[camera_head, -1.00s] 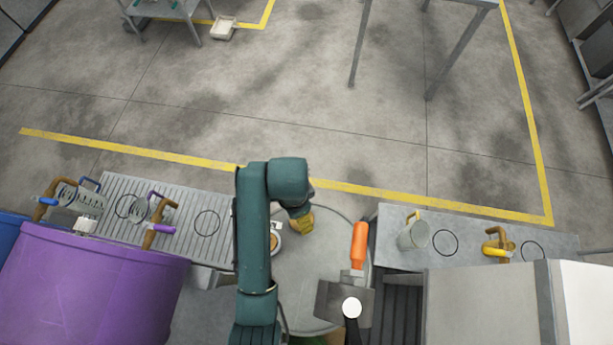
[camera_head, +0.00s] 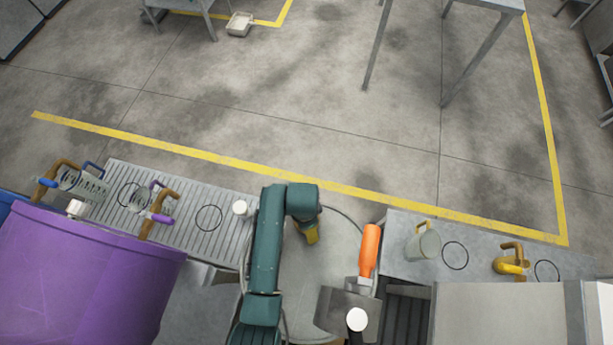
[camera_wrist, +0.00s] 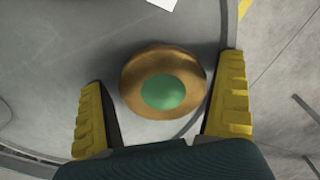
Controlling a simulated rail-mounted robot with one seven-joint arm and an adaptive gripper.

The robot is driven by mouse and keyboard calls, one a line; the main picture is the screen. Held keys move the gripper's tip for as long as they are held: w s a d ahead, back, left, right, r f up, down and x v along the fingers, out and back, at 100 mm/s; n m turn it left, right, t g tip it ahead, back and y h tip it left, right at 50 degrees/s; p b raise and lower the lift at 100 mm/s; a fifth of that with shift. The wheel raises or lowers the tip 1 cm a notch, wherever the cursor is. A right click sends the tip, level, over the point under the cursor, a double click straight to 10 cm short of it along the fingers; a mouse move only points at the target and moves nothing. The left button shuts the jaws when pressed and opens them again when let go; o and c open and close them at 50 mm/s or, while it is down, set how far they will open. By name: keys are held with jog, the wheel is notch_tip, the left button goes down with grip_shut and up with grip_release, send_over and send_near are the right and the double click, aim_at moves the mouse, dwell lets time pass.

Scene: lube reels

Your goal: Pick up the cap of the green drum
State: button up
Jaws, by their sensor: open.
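A round brass-coloured cap with a green centre (camera_wrist: 165,92) lies over a grey surface in the wrist view. My gripper (camera_wrist: 164,77) is open, with one yellow finger on each side of the cap and clear gaps to it. In the head view my gripper (camera_head: 311,233) hangs over the round grey top (camera_head: 345,240) between the two benches. My arm hides the cap there. I cannot make out the green drum's body.
A purple drum (camera_head: 90,275) stands at the left, beside a ribbed bench (camera_head: 185,230). A small white cylinder (camera_head: 240,208) stands near my arm. An orange-handled tool (camera_head: 369,250) is close right of my gripper. The right bench (camera_head: 475,230) holds jugs.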

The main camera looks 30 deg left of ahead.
jog(key=shift+c, duration=0.4)
jog(key=shift+r, duration=0.1)
jog(key=c, duration=1)
jog(key=shift+w, duration=0.1)
